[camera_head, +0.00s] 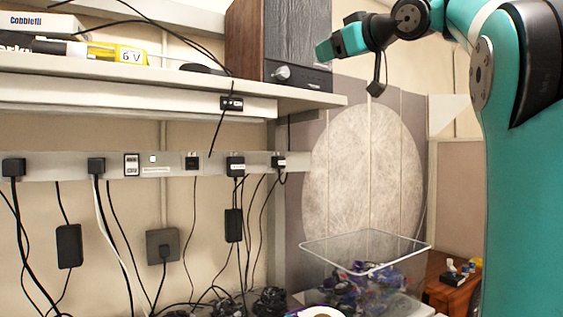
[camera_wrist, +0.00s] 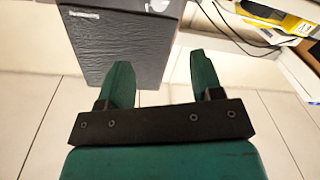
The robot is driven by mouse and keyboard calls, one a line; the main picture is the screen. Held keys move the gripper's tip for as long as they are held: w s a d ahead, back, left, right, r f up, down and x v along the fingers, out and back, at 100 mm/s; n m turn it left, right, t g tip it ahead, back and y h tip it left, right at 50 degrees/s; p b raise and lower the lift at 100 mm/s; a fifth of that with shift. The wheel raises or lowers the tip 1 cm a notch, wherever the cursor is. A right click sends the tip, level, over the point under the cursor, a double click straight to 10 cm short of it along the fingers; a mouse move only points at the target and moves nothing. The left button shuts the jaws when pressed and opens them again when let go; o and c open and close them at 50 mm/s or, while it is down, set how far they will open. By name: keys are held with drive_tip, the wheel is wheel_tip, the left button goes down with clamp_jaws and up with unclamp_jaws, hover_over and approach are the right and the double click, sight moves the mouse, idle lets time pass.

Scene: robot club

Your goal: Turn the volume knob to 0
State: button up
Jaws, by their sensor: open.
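The volume knob (camera_head: 282,73) is a small silvery dial low on the front of a speaker (camera_head: 298,40) with dark wood sides, standing on a shelf. In the wrist view the speaker's dark front (camera_wrist: 122,45) fills the upper left. A pale round shape, apparently the knob (camera_wrist: 158,5), is at the top edge, partly cut off. My gripper (camera_head: 322,50) is in front of the speaker, to the right of the knob and a little higher in the head view. In the wrist view my gripper (camera_wrist: 158,62) has its two green fingers apart, with nothing between them.
The shelf (camera_head: 180,88) also holds a box (camera_head: 40,20) and a yellow-labelled 6 V item (camera_head: 130,56). Black cables hang over its edge. Below are a power strip (camera_head: 140,170) with several plugs and a clear bin (camera_head: 365,265).

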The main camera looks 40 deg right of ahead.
drive_tip(key=w+a+f+g+y, duration=0.2)
drive_tip(key=a+f, duration=0.5)
drive_tip(key=f, duration=0.4)
drive_tip(key=w+a+f+g+y+b, duration=0.1)
drive_tip(key=w+a+f+g+y, duration=0.2)
drive_tip(key=a+f, duration=0.5)
drive_tip(key=shift+w+f+g+b, duration=0.3)
drive_tip(key=shift+w+f+g, duration=0.2)
drive_tip(key=shift+f, duration=1.3)
drive_tip(key=shift+a+m, duration=0.1)
drive_tip(key=shift+m, duration=0.2)
drive_tip(key=s+a+f+n+g+y, duration=0.1)
drive_tip(key=s+a+f+g, duration=0.2)
drive_tip(key=a+f, duration=0.35)
drive_tip(key=s+a+f+n+g+y, duration=0.1)
drive_tip(key=s+a+f+g, duration=0.3)
drive_tip(key=f, duration=0.4)
drive_tip(key=s+a+f+n+g+h, duration=0.1)
drive_tip(key=s+a+f+g, duration=0.1)
drive_tip(key=s+f, duration=0.5)
drive_tip(key=s+a+f+g, duration=0.3)
drive_tip(key=s+a+f, duration=0.1)
drive_tip(key=s+f, duration=0.3)
drive_tip(key=s, duration=0.2)
drive_tip(key=shift+s+a+n+h, duration=0.25)
drive_tip(key=shift+s+n+h, duration=0.05)
drive_tip(key=shift+n+h, duration=0.1)
